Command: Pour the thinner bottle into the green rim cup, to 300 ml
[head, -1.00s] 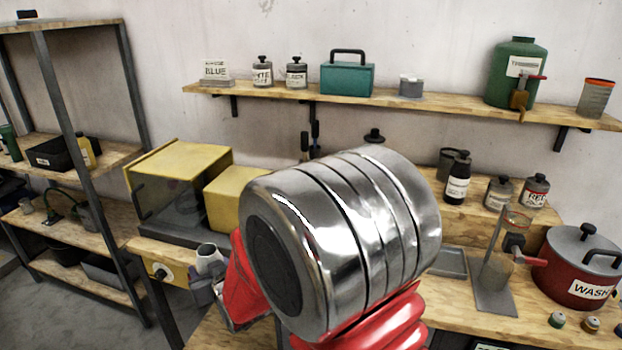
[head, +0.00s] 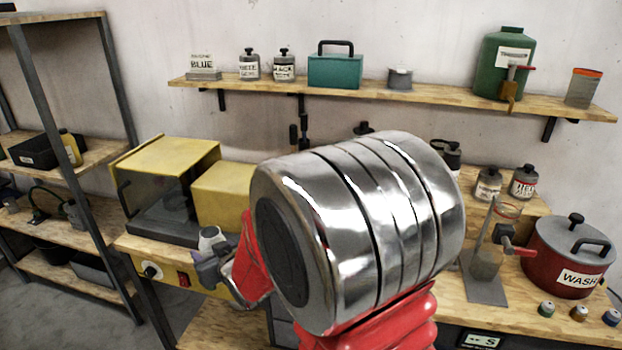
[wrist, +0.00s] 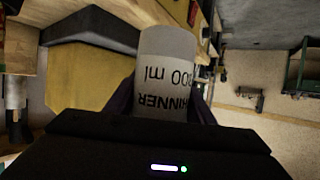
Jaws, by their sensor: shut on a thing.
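The thinner bottle (wrist: 168,75) is in the wrist view, pale with a light label reading "THINNER" and "00 ml" upside down, part of the number hidden. My gripper (wrist: 163,103) is shut on it, with a dark finger on each side. In the head view my gripper (head: 213,264) is left of my big shiny arm link, in front of the yellow cabinet. The bottle's pale end (head: 211,238) shows there; the rest is mostly hidden. I cannot make out a green rim cup in either view.
An orange-rimmed cup (head: 583,88) and green tank (head: 502,65) stand on the wall shelf (head: 300,97). A red WASH pot (head: 570,262), a stand with a clear vessel (head: 487,262) and small jars (head: 578,313) are at right. My arm hides the bench middle.

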